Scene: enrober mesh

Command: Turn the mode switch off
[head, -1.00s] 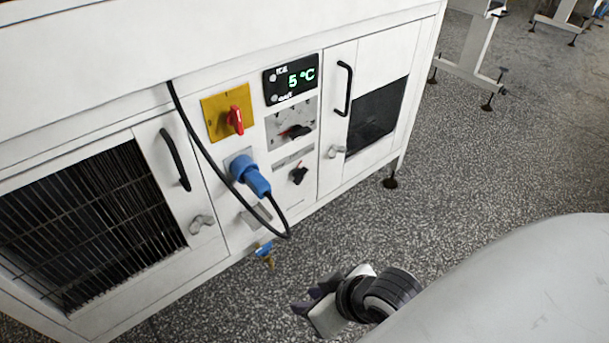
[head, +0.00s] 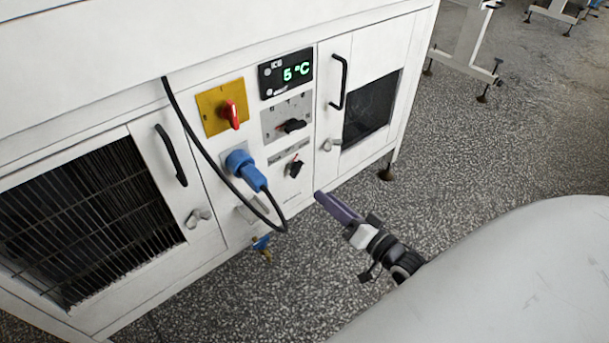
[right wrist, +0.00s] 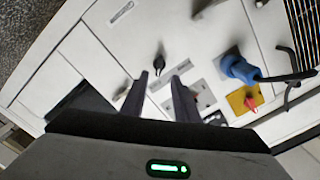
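The white machine's control panel has two black rotary switches; I cannot read which is labelled as mode. The upper black switch (head: 293,126) sits on a grey scale plate (head: 272,125). The lower black switch (head: 295,168) sits under a small grey label strip. In the right wrist view the lower switch (right wrist: 158,62) stands just beyond the fingertips, between their lines. My right gripper (head: 320,197) is below and right of the lower switch, pointing at the panel, apart from it. The right wrist view shows its two fingers (right wrist: 160,80) open and empty. My left gripper is out of view.
A red switch (head: 232,115) on a yellow plate (head: 212,120) and a blue plug (head: 245,170) with a drooping black cable (head: 200,143) are left of the switches. A display (head: 285,75) reads 5 °C. A door handle (head: 341,82) juts out at right. The speckled floor in front is clear.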

